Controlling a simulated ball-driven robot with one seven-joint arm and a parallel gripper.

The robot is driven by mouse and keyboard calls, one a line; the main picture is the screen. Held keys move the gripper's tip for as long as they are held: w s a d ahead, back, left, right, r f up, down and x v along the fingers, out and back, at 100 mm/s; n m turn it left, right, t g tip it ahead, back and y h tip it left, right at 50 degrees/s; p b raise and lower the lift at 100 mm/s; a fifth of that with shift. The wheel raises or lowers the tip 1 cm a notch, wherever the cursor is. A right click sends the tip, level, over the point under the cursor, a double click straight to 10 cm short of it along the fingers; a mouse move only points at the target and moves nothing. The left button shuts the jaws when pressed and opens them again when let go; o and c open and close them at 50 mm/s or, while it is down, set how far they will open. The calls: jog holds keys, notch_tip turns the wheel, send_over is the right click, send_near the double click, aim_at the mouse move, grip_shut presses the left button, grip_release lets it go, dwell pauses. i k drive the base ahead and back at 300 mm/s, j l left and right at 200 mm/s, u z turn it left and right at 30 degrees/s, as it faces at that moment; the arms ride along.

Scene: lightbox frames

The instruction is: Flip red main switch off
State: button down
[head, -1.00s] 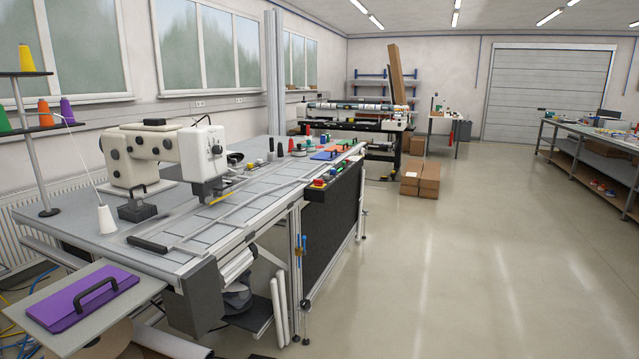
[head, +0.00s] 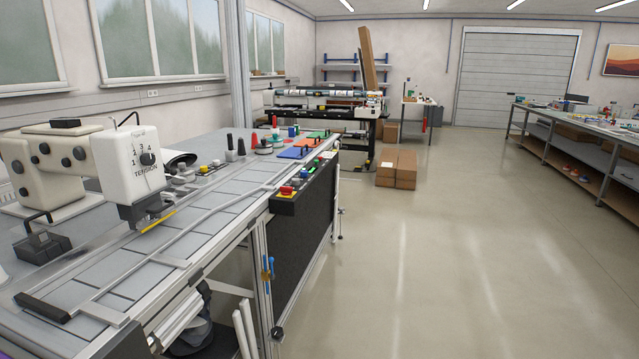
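A dark control strip (head: 289,205) sits on the right edge of the sewing machine table. At its near end is a small red knob on a yellow base (head: 286,190), which looks like the red main switch. It is too small to tell which way it is turned. Several green and other coloured controls sit farther along the strip. My gripper is not in view.
The grey table (head: 110,270) with a white sewing machine (head: 125,170) fills the left. Cardboard boxes (head: 396,168) stand on the floor ahead. A long workbench (head: 570,130) runs along the right. The floor (head: 440,260) between is clear.

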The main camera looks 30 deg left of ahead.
aim_at(285, 190)
jog(key=i+j, duration=2.55)
jog(key=i+z, duration=0.05)
